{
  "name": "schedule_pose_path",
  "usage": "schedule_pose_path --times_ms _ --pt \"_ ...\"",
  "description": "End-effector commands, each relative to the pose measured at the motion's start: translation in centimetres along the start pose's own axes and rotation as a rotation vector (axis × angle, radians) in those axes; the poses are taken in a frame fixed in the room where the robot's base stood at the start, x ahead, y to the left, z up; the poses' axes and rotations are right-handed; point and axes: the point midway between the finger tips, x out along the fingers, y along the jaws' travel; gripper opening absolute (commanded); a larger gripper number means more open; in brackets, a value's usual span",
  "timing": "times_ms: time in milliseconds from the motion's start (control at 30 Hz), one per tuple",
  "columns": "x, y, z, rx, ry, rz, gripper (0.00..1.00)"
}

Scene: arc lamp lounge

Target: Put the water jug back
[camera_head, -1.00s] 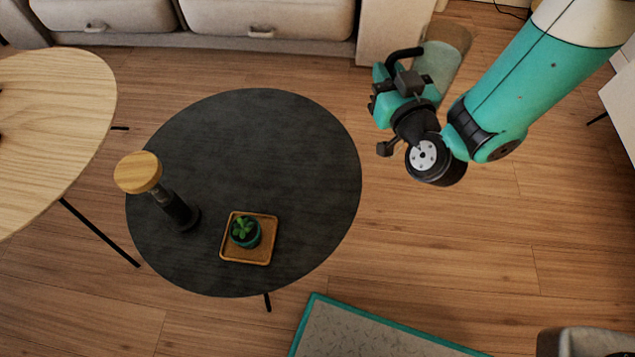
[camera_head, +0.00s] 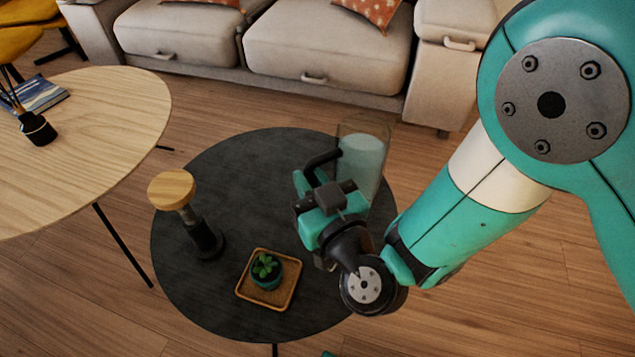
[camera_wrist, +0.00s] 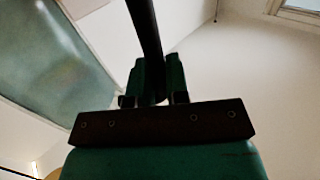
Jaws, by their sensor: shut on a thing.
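The water jug (camera_head: 363,163) is a clear vessel with pale water and a black handle (camera_head: 322,158). My gripper (camera_head: 315,183) is shut on that handle and holds the jug upright over the right part of the dark round table (camera_head: 260,165). Whether the jug's base touches the tabletop is hidden behind my gripper. In the wrist view the handle (camera_wrist: 146,40) runs between my gripper's fingers (camera_wrist: 160,80), and the jug's glass side (camera_wrist: 45,60) fills the upper left.
A wooden-topped lamp (camera_head: 172,190) stands at the dark table's left. A small potted plant (camera_head: 266,268) sits on a square wooden tray (camera_head: 284,298) near its front. A light wood table (camera_head: 110,120) is at left, and a beige sofa (camera_head: 290,60) is behind.

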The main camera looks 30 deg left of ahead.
Motion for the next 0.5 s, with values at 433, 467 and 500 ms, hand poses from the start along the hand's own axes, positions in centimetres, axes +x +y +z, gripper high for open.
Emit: schedule_pose_path --times_ms 433,467,500 --pt "0.1 0.0 9.0 -0.003 0.006 0.002 0.00" --pt "0.1 0.0 9.2 -0.003 0.006 0.002 0.00" --pt "0.1 0.0 9.3 -0.003 0.007 0.002 0.00"
